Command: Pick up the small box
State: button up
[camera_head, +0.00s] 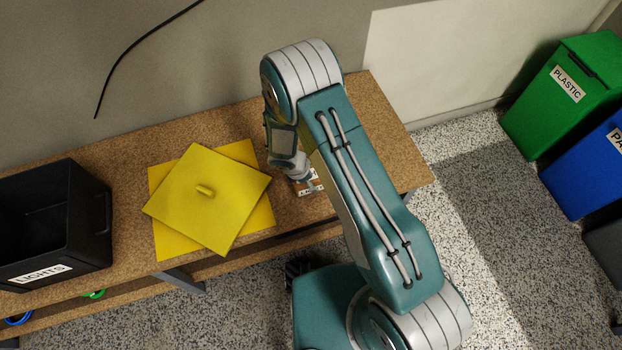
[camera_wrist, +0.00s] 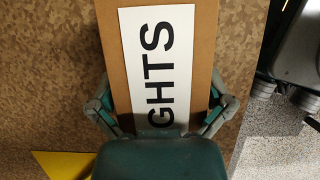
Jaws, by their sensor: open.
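The small box is a brown cardboard box (camera_wrist: 207,45) with a white label reading "GHTS" in the wrist view; its lower part is hidden behind my gripper's housing. My gripper (camera_wrist: 161,78) is open, with one finger on each side of the box. I cannot tell whether the fingers touch its sides. In the head view, my gripper (camera_head: 307,183) is low over the right part of the brown bench, and only a small brown and white part of the box shows there, mostly covered by my arm.
Two yellow sheets (camera_head: 205,200), the upper with a small knob, lie on the bench (camera_head: 375,115) left of my gripper. A black bin (camera_head: 85,245) labelled LIGHTS stands at the left. Green (camera_head: 570,100) and blue (camera_head: 590,165) bins stand on the floor at right.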

jog(key=shift+a, duration=0.1)
jog(key=shift+c, duration=0.9)
jog(key=c, duration=0.6)
jog(key=shift+d, duration=0.3)
jog(key=shift+c, duration=1.1)
jog(key=shift+s, duration=0.1)
